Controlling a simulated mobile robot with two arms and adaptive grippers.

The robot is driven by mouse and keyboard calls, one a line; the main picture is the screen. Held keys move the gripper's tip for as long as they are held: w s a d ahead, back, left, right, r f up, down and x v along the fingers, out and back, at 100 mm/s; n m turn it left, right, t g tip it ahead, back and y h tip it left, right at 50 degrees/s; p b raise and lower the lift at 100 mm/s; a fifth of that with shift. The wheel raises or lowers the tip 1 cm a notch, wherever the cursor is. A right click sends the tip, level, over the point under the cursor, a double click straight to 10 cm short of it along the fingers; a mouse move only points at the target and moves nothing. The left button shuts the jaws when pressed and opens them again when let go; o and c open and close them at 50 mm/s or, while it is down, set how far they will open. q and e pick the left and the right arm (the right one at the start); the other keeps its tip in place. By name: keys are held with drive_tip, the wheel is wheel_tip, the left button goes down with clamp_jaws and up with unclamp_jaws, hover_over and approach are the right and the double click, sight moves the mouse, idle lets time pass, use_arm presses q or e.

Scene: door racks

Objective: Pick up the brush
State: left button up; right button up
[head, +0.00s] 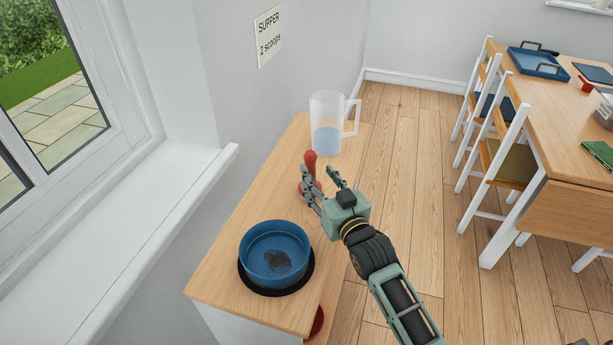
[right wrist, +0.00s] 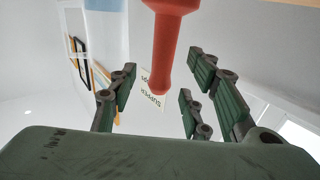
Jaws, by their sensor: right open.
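A red handled thing (head: 309,160), which I take for the brush, is on the narrow wooden counter, partly hidden behind my fingers. No bristles show. My right gripper (head: 319,174) is open and empty just beside it, with its fingers pointing toward it. In the right wrist view the red handle (right wrist: 168,50) comes down from the top, its rounded end between the open fingers (right wrist: 160,90) of my right gripper. I cannot tell whether they touch it. My left gripper is not in view.
A blue bowl (head: 253,261) with a dark patch inside sits on a black mat (head: 309,277) at the counter's near end. A clear jug (head: 326,108) with blue liquid stands behind. A sign (head: 268,36) hangs above. A table (head: 560,120) with chairs stands right, across open floor.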

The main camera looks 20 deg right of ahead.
sight(313, 168)
drive_tip(key=w, duration=0.1)
drive_tip(key=w+p, duration=0.1)
drive_tip(key=shift+w+a+r, duration=0.3)
drive_tip(key=shift+w+r, duration=0.05)
drive_tip(key=shift+r, duration=0.05)
drive_tip(key=shift+w+a+f, duration=0.15)
drive_tip(key=shift+w+f, duration=0.05)
drive_tip(key=shift+w, duration=1.1)
drive_tip(key=shift+c, duration=0.3)
drive_tip(key=c, duration=0.7)
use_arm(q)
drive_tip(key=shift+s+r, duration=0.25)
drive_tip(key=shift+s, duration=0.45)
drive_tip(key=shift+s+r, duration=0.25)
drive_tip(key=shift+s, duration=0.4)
use_arm(e)
clamp_jaws()
